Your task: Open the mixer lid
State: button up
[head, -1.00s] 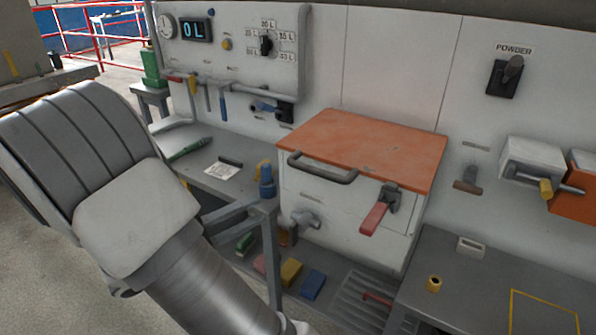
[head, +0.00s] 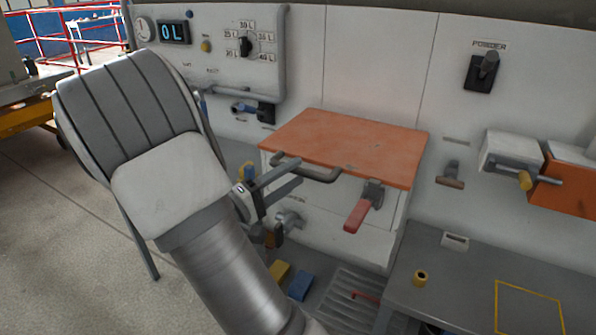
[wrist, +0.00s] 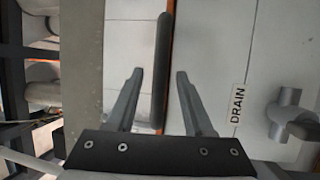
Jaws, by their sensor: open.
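The mixer's orange lid (head: 350,140) lies flat and closed on the white mixer box (head: 325,225). A dark grey bar handle (head: 318,176) runs along the lid's front edge. A red-gripped latch lever (head: 357,215) on the box front points down and to the left. My gripper (head: 298,173) is at the left end of the handle, with its fingers apart. In the wrist view, the handle (wrist: 162,70) shows between the two fingers (wrist: 155,75). I see a gap on each side of it, and cannot tell how deep it sits between them.
A drain valve (wrist: 292,115) beside a DRAIN label (wrist: 238,105) is below the lid. A grey bench (head: 450,270) with a yellow roll (head: 420,276) stands at the right. Yellow and blue blocks (head: 301,286) lie low beneath the gripper. Open floor (head: 60,230) is at the left.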

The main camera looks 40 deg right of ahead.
jog(key=shift+d+r, duration=0.2)
jog(key=shift+d, duration=0.85)
grip_shut()
dwell(0.7)
